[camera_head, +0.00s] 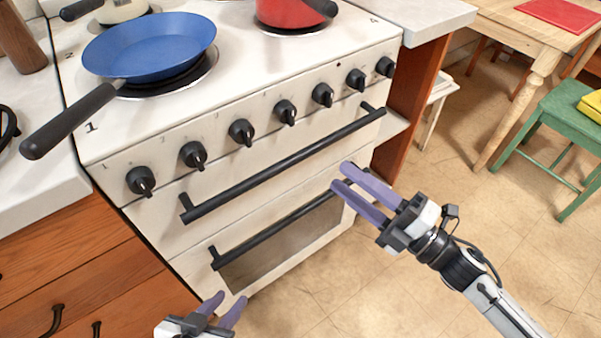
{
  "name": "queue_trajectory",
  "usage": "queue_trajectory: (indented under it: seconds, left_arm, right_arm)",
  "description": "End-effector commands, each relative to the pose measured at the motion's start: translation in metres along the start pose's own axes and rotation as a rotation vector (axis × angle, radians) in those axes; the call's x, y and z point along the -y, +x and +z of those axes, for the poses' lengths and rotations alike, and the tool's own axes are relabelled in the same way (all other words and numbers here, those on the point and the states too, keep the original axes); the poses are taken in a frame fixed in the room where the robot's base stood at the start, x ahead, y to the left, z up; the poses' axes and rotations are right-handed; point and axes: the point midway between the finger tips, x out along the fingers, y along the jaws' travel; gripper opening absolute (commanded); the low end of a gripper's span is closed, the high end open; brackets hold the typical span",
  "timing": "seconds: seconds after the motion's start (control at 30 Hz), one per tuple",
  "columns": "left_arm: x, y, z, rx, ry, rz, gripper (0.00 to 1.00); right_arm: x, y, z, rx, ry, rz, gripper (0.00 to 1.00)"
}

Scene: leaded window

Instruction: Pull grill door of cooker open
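The white cooker (110,155) stands in front of me. Its upper door, the grill door (270,188), is shut and has a long black bar handle (285,165). Below it is the shut oven door with a dark window (290,243) and a second black handle (270,232). My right gripper (342,176) is open, its purple fingers apart, below the right end of the grill handle. It overlaps the right end of the lower handle; I cannot tell whether they touch. My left gripper (231,297) is open and empty at the bottom edge, below the oven door.
A blue frying pan (150,45) sits on the hob, its handle (70,122) jutting past the left edge. A red pot (290,12) is behind. Several black knobs (241,131) line the front. Wooden drawers (70,270) stand left. A green chair (565,125) and table are right; floor between is clear.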

Motion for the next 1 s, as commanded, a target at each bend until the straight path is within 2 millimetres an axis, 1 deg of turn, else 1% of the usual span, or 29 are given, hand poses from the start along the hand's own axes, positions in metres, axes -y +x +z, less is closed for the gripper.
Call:
queue_trajectory:
  seconds: [0.03,0.1,0.17,0.23,0.37,0.5,0.7,0.83,1.0]
  left_arm:
    - [0.001,0.005,0.005,-0.001,0.0,0.002,0.31]
    - [0.001,0.005,0.006,0.001,0.0,0.003,0.31]
    - [0.0,0.004,0.006,0.001,0.0,0.004,0.31]
    - [-0.001,0.002,0.005,0.0,-0.001,0.005,0.31]
    - [-0.001,0.0,0.006,0.002,-0.001,0.006,0.31]
    - [-0.001,0.0,0.007,0.004,0.0,0.006,0.31]
    - [-0.001,0.001,0.008,0.006,0.0,0.006,0.31]
    - [-0.001,0.001,0.009,0.006,0.001,0.006,0.31]
    - [-0.001,0.003,0.006,0.001,0.002,0.006,0.31]
  right_arm:
    - [0.003,0.0,-0.002,-0.061,-0.077,0.004,0.34]
    - [0.001,0.001,-0.007,-0.114,-0.14,0.009,0.34]
    - [-0.001,0.004,-0.01,-0.137,-0.166,0.013,0.34]
    - [-0.002,0.01,-0.012,-0.146,-0.173,0.015,0.34]
    - [-0.004,0.032,-0.016,-0.145,-0.172,0.018,0.34]
    - [-0.004,0.059,-0.019,-0.143,-0.169,0.018,0.34]
    - [-0.004,0.089,-0.023,-0.141,-0.166,0.017,0.34]
    - [-0.003,0.099,-0.025,-0.14,-0.166,0.014,0.34]
    - [-0.003,0.102,-0.025,-0.14,-0.165,0.014,0.34]
